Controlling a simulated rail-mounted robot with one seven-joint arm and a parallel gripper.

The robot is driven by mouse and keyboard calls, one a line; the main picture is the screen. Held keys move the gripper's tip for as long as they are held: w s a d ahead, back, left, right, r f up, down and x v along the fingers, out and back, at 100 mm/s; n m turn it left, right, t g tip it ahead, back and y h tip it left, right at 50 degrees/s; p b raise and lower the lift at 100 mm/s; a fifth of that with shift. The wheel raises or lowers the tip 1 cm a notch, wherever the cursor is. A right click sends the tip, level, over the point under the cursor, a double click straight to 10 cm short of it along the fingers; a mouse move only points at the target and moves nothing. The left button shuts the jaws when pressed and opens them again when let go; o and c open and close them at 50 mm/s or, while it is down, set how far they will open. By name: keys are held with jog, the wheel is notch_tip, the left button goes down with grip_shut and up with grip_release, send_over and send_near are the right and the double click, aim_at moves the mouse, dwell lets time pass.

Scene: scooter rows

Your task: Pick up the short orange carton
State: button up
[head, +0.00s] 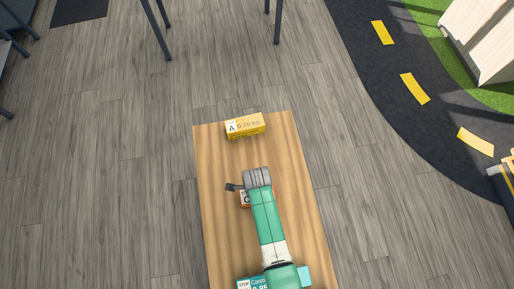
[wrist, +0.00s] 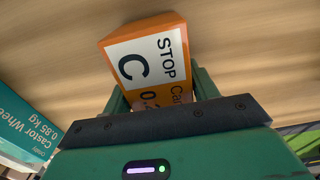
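The orange carton (head: 244,200) is on the wooden table, mostly hidden under my arm in the head view. In the wrist view the orange carton (wrist: 148,62) shows a white label reading "STOP" and "C", set at a slant. My gripper (wrist: 162,92) has its green fingers spread, one on each side of the carton's near part. I cannot tell whether they press on it. In the head view my gripper's fingertips are hidden by the arm.
A yellow carton (head: 245,126) marked "A" lies near the table's (head: 220,235) far edge. A teal castor wheel carton (head: 304,275) is at the near end, also at left in the wrist view (wrist: 25,128). Table wood is bare between the yellow and orange cartons.

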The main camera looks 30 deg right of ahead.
jog(key=c, duration=0.6)
jog(key=shift+r, duration=0.1)
jog(key=shift+r, duration=0.35)
jog(key=r+p, duration=0.1)
jog(key=r, duration=0.2)
jog(key=shift+s+a+p, duration=0.1)
jog(key=shift+s+p, duration=0.2)
jog(key=shift+p, duration=0.05)
jog(key=s+a, duration=0.1)
jog(key=s, duration=0.4)
jog(key=s+a+p, duration=0.1)
jog(key=s+a, duration=0.1)
jog(key=s, duration=0.2)
jog(key=s+a+r+p, duration=0.1)
jog(key=s, duration=0.4)
jog(key=shift+s+a, duration=0.35)
